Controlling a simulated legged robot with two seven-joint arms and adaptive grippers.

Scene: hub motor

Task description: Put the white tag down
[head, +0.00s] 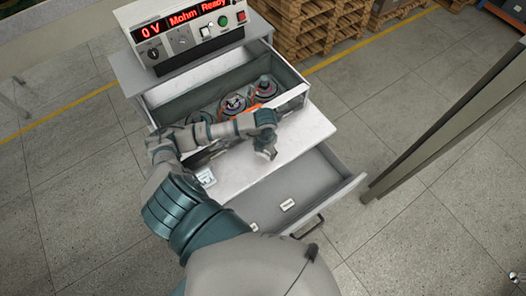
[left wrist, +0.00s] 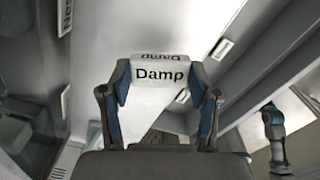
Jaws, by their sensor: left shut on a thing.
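The white tag (left wrist: 160,73) reads "Damp" and is held between the fingertips of my left gripper (left wrist: 160,85) in the left wrist view. Both fingers press on its sides. In the head view my left gripper (head: 266,152) points down over the white worktop (head: 285,140), near the open lower drawer (head: 335,182); the tag is too small to make out there. Two other white labels, one nearer the middle (head: 288,204) and one nearer the front (head: 254,226), lie in that drawer. My right gripper is not seen in the head view.
The open upper drawer (head: 294,98) holds round hub motors (head: 265,87) with orange parts. A tester (head: 190,32) showing "0 V Mohm Ready" stands behind it. A small pale item (head: 205,177) lies on the worktop's left. A grey post (head: 445,125) stands to the right.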

